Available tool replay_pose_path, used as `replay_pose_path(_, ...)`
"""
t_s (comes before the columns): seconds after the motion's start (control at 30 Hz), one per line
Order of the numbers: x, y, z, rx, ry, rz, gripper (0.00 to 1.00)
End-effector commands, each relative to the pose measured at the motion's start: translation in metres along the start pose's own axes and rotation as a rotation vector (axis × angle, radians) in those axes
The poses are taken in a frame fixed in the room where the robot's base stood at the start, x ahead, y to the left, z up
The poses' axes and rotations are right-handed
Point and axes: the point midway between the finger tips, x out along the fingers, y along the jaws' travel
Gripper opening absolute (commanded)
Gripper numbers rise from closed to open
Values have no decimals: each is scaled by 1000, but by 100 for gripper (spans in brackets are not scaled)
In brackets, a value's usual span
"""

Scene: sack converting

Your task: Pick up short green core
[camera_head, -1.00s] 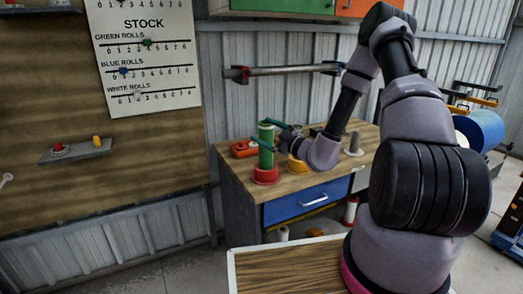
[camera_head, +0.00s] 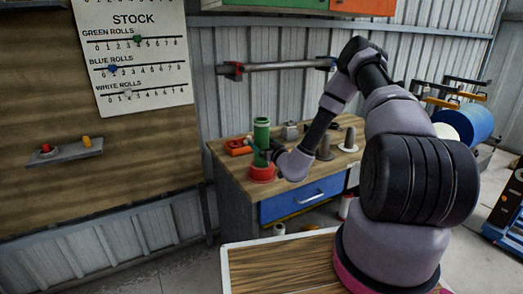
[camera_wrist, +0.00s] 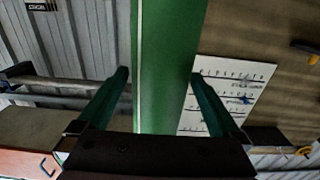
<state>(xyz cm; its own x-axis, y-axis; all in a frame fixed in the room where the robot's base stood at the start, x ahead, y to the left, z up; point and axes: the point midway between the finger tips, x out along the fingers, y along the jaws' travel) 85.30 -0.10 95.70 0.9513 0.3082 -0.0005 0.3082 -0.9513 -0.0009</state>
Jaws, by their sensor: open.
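The green core (camera_head: 261,133) is a tall green tube standing upright in a red round holder (camera_head: 262,173) at the left front of the workbench. In the wrist view the green core (camera_wrist: 163,60) fills the middle of the picture. My gripper (camera_wrist: 160,78) is open, with one teal finger on each side of the core. Gaps show between the core and the fingers near the tips. In the head view my gripper (camera_head: 262,153) is small and reaches the core from the right, above the red holder. No second green core is visible for comparing length.
A wall bar (camera_head: 280,66) runs above. The stock board (camera_head: 132,55) and a small shelf (camera_head: 62,152) are on the left.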

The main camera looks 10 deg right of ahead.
Motion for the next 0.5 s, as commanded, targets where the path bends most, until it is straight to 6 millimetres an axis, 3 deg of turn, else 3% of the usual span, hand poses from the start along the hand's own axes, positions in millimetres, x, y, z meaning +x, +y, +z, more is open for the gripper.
replay_pose_path(0.2, 31, -1, 1, -2, 2, -1, 100)
replay_pose_path(0.5, 36, 0, 1, -1, 1, -1, 100)
